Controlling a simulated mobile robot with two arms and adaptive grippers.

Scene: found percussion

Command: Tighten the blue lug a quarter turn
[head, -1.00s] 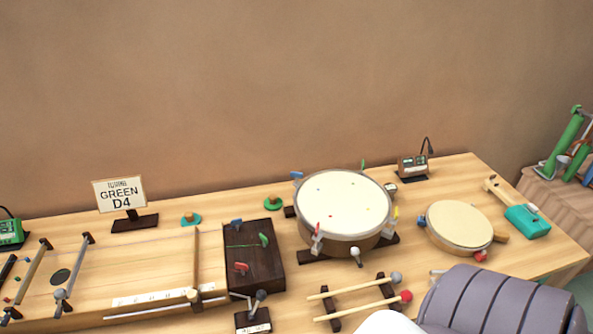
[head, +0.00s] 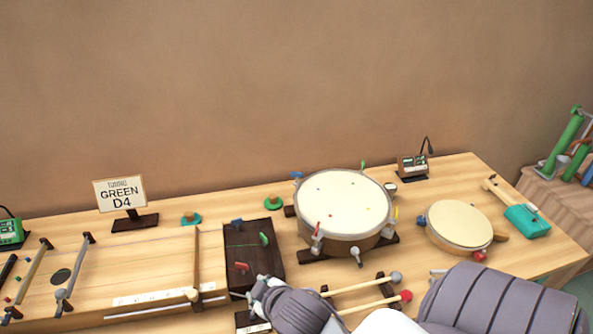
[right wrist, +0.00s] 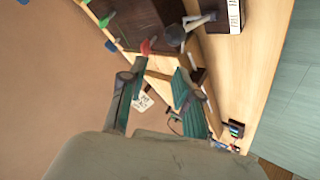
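The large round drum (head: 340,205) has coloured lugs around its rim, with a blue lug (head: 296,175) at the back left. A dark wooden box (head: 262,262) also bears a blue key-shaped piece (head: 237,223), a green one (head: 264,240) and a red one (head: 240,266). My right gripper (head: 258,288) is over the front edge near this box. In the right wrist view, my right gripper (right wrist: 160,66) is open and empty. A grey-handled tool (right wrist: 190,28) lies just beyond its fingers, by a labelled dark block (right wrist: 222,14). My left gripper is out of view.
A small drum (head: 458,224) with a blue knob (head: 422,219) stands at the right, beside a teal object (head: 527,221). Two mallets (head: 372,304) lie on dark rests in front. A "GREEN D4" sign (head: 119,194) and a stringed board (head: 150,265) are at the left.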

